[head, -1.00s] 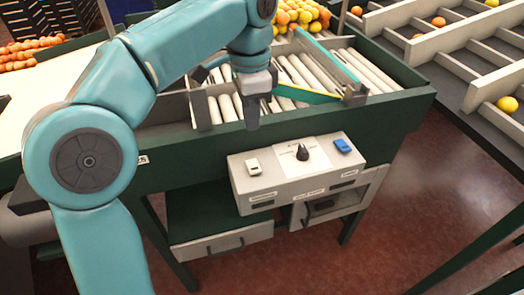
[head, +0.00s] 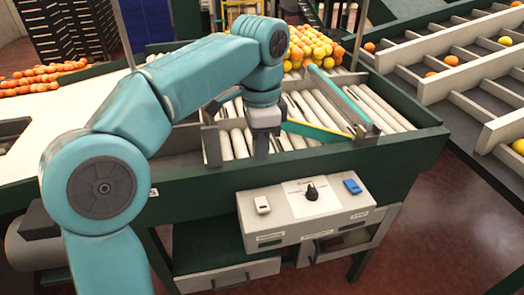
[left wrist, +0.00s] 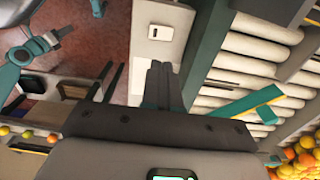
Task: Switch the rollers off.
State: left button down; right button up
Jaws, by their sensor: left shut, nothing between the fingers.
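The grey control box (head: 290,228) is on the front of the dark green roller table. It carries a white rocker switch (head: 262,204) at left, a black knob (head: 312,191) in the middle and a blue rocker switch (head: 353,186) at right. Its labels are too small to read. My left gripper (head: 261,154) is shut and empty, pointing down, above and apart from the box on the white switch's side. In the left wrist view the shut fingers (left wrist: 161,72) show below the white switch (left wrist: 155,32). The rollers (head: 235,135) lie behind the gripper. My right gripper is not in view.
A pile of oranges and yellow fruit (head: 308,48) is at the rollers' far end. A yellow and green bar (head: 318,130) crosses the rollers. Divided sorting lanes (head: 450,75) stand at right. A drawer (head: 228,277) is below the box. Space before the box looks clear.

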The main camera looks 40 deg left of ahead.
pick_arm(q)
jog(key=shift+w+a, duration=0.15)
jog(key=shift+w, duration=0.05)
jog(key=shift+s, duration=0.1)
notch_tip(320, 180, up, 14)
jog(key=w+a+p, duration=0.1)
jog(key=p, duration=0.7)
jog(key=shift+a, duration=0.25)
jog(key=shift+w+d+f, duration=0.1)
jog(key=shift+w, duration=0.05)
